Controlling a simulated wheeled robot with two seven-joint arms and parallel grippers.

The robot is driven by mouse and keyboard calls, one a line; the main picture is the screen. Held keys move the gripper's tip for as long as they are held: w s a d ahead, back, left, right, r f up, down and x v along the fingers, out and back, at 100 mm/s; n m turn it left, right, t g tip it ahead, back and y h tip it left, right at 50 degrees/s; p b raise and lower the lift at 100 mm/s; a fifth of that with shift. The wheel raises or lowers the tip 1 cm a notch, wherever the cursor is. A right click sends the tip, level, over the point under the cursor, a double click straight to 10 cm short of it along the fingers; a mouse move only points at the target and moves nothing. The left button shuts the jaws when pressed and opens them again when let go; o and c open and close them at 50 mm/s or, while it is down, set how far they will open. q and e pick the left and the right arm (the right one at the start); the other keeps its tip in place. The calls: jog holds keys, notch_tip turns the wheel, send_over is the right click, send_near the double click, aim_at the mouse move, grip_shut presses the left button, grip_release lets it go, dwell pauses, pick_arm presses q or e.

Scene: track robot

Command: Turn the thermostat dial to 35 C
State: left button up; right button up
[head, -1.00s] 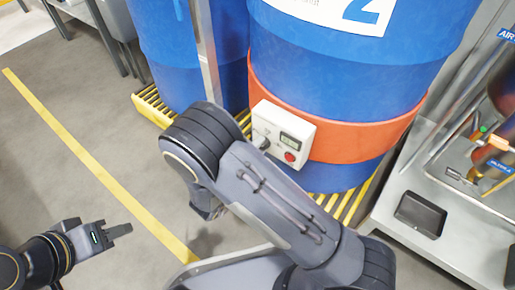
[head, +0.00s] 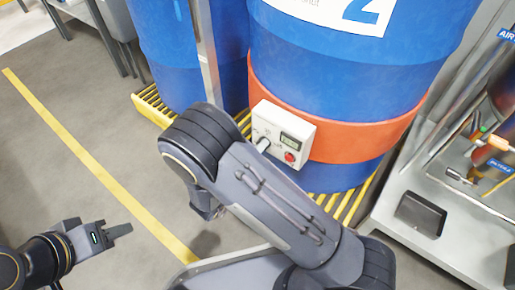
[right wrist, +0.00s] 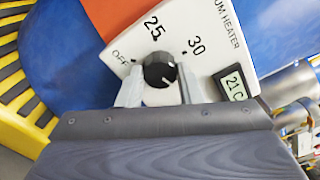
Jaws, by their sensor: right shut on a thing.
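The white heater control box (head: 274,122) is mounted on the orange band of the right drum. In the right wrist view, its black round dial (right wrist: 158,70) sits between the two pale fingers of my right gripper (right wrist: 158,86), which is shut on it. Printed marks OFF, 25 and 30 show around the dial; a 35 mark is not visible. The dial's pointer setting is hard to read. The small display (right wrist: 235,87) reads 21 C. In the head view, my forearm hides most of the right gripper. My left gripper (head: 120,231) is at lower left, away from the box.
A red button (head: 290,157) is on the box below the display. Blue drums (head: 355,75) stand on a yellow slatted platform (head: 150,105). A metal bench with a black tray (head: 420,214) is at right. Open grey floor lies at left.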

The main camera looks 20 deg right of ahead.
jog(key=shift+f, duration=0.1)
dwell(0.3)
jog(key=o, duration=1)
jog(key=shift+c, duration=0.2)
jog(key=shift+a, duration=0.15)
jog(key=p+v, duration=0.2)
jog(key=v, duration=0.5)
jog(key=shift+s+a, duration=0.25)
